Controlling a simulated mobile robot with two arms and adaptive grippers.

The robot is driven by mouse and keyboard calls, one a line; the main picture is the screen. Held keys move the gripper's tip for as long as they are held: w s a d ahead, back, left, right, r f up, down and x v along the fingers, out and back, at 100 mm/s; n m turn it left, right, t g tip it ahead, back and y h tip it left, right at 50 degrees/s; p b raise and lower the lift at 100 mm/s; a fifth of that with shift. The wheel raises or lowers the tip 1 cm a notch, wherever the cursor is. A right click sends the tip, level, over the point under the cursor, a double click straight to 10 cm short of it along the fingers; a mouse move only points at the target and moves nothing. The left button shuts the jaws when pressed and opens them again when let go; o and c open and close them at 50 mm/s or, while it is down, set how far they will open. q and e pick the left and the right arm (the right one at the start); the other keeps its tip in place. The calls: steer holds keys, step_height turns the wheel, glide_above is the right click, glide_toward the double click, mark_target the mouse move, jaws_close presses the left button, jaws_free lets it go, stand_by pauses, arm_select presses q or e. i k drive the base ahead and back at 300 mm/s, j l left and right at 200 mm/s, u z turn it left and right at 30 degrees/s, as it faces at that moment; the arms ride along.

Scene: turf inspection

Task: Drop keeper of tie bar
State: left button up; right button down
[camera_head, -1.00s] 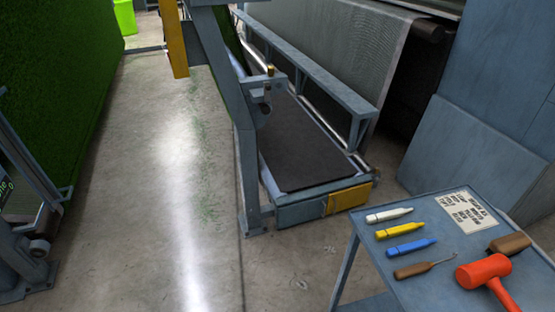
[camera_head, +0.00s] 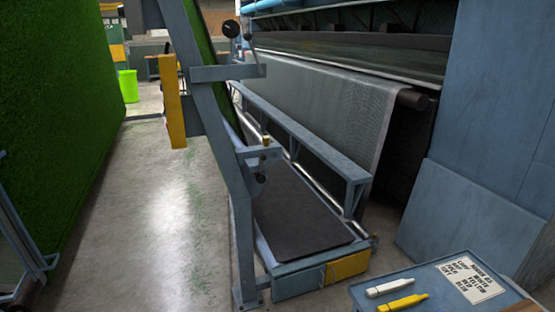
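No gripper of mine shows in the head view. A leaning blue-grey steel post (camera_head: 207,75) stands left of centre. A short blue-grey bar (camera_head: 225,72) sticks out to the right from its upper part, with a lever ending in a black ball knob (camera_head: 231,29) above it. Lower on the post is a bracket (camera_head: 257,153) with a small brass-coloured pin (camera_head: 265,141) standing on it. I cannot tell which of these parts is the tie bar or its keeper, or whether a keeper is up or down.
A dark-matted platform (camera_head: 295,210) with a yellow end block (camera_head: 348,265) lies behind the post. A blue tool table (camera_head: 440,290) with white (camera_head: 388,287) and yellow (camera_head: 403,303) tools is at lower right. Green turf (camera_head: 50,110) is at left. The concrete floor (camera_head: 165,235) between is clear.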

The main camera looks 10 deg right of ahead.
mark_target(262, 157)
steer(key=i+j, duration=0.1)
steer(key=i, duration=0.5)
steer(key=i+j+z, duration=0.1)
steer(key=i, duration=0.45)
steer(key=i+j, duration=0.2)
steer(key=i, duration=0.4)
steer(key=i+j+z, duration=0.1)
steer(key=i, duration=0.5)
